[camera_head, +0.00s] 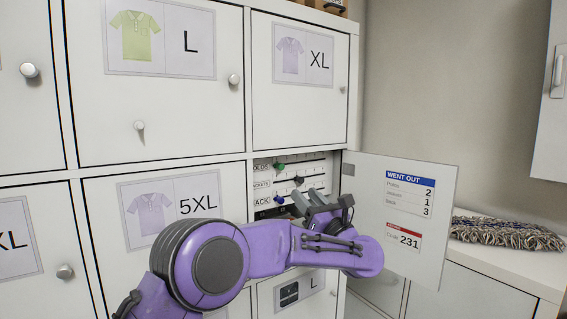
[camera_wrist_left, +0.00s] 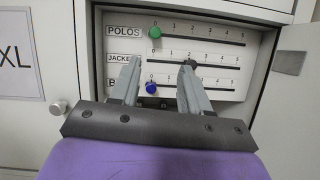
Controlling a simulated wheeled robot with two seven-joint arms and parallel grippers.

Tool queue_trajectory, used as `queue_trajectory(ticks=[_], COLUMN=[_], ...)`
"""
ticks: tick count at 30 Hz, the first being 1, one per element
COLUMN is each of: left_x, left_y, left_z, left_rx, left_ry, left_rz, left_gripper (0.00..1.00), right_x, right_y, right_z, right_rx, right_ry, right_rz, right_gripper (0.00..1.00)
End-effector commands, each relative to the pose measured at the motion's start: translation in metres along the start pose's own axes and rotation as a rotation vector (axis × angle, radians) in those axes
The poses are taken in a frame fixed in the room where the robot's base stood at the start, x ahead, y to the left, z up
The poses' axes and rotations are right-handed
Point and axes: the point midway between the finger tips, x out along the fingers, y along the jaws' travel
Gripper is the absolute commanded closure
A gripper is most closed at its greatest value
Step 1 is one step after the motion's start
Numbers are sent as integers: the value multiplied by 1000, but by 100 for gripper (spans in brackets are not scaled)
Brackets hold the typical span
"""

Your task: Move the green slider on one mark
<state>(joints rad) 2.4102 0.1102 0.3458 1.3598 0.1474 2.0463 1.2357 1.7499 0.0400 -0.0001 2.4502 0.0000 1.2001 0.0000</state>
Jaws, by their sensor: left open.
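The green slider (camera_head: 279,166) is on the top track, labelled POLOS, of a white panel inside an open locker. In the left wrist view the green slider (camera_wrist_left: 155,32) stands at about the 0 mark, at the left end of a 0 to 5 scale. A black slider (camera_wrist_left: 190,62) is on the JACKETS track near 2, partly behind a fingertip. A blue slider (camera_wrist_left: 151,86) is on the bottom track near 0. My left gripper (camera_wrist_left: 161,66) is open and empty before the panel, its fingertips below the green slider. My right gripper is out of view.
The open locker door (camera_head: 400,215) stands to the right, with a card reading WENT OUT: 2, 1, 3 and another reading 231. Closed locker doors with knobs (camera_head: 233,79) surround the opening. A woven, fringed item (camera_head: 505,234) lies on the right counter.

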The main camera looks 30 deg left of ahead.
Motion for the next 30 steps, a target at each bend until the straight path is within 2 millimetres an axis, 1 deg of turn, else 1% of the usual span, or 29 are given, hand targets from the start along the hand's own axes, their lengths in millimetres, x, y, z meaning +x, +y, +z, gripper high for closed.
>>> queue_trajectory(ticks=[1, 3, 5, 12, 16, 18, 21, 28, 29, 30], left_x=[6, 15, 24, 79, 101, 108, 113, 114, 114, 114], left_y=[5, 9, 10, 12, 12, 12, 12, 12, 12, 12], left_z=[11, 18, 19, 21, 19, 17, 15, 13, 13, 13], left_rx=[-51, -86, -88, -80, -79, -80, -79, -79, -79, -79], left_ry=[4, 6, 8, 6, 5, 4, 4, 3, 3, 3], left_rz=[26, 44, 47, 44, 43, 41, 40, 39, 39, 39], left_gripper=[54, 54, 54, 54, 54, 54, 54, 54, 60, 73], right_x=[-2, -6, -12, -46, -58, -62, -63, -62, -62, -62], right_y=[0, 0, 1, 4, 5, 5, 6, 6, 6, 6], right_z=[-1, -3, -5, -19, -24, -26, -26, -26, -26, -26], right_rx=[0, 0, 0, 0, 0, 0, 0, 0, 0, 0], right_ry=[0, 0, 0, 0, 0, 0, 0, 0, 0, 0], right_rz=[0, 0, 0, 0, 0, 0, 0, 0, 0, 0], right_gripper=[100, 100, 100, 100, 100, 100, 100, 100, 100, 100])
